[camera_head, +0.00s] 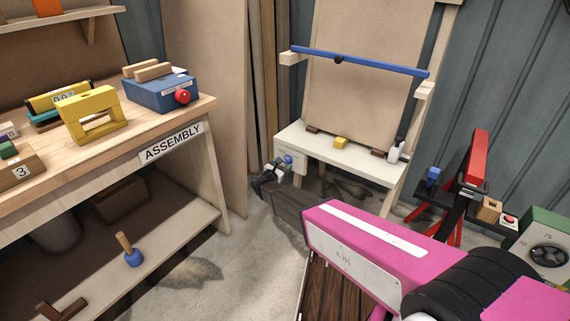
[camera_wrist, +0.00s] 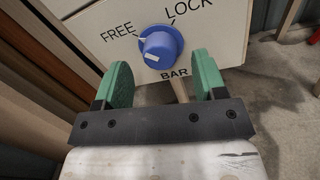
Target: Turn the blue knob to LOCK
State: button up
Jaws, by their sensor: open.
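The blue knob (camera_wrist: 161,48) sits on a pale panel (camera_wrist: 100,22), between the printed words FREE at left and LOCK at upper right, with BAR below. A white mark lies on its face and a thin light line at its upper left edge, on the FREE side. My gripper (camera_wrist: 161,62) is open, its green-padded fingers on the left and right of the knob with a gap on each side. Whether the fingertips reach past its face is unclear. In the head view the knob (camera_head: 288,159) is small, close to my gripper (camera_head: 270,176) at the white bench's left end.
The ASSEMBLY workbench (camera_head: 190,112) stands at left. A red-topped stand (camera_head: 475,160) is at right. Wooden boards (camera_wrist: 35,50) rise close at the wrist view's left.

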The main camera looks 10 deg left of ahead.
jog(key=shift+x, duration=1.1)
jog(key=c, duration=0.9)
